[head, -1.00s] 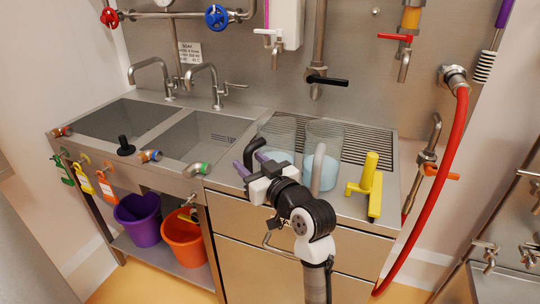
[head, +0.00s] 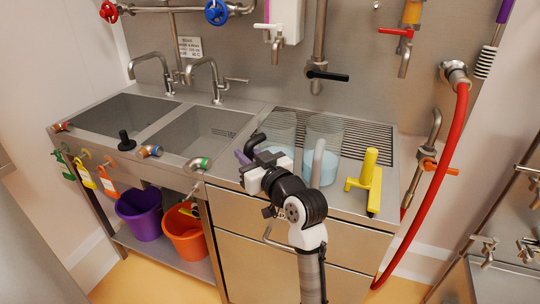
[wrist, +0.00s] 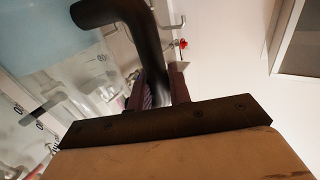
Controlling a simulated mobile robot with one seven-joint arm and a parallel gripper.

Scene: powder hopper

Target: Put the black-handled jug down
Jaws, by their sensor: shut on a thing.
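The black-handled jug (head: 281,122) is clear with pale blue contents and stands at the left end of the ribbed drainboard, left of a grey-handled jug. My gripper (head: 252,157) is shut on its black handle (head: 256,141) from the front. In the wrist view the black handle (wrist: 147,45) runs down between my two dark fingers, and the jug's marked wall (wrist: 100,75) is at the left. The jug looks about upright. My wrist hides its lower part in the head view, so I cannot tell whether its base touches the counter.
The grey-handled jug (head: 323,135) stands close on the right, also with blue contents. The sink basin (head: 200,135) is to the left. A black-levered tap (head: 325,75) hangs above the drainboard.

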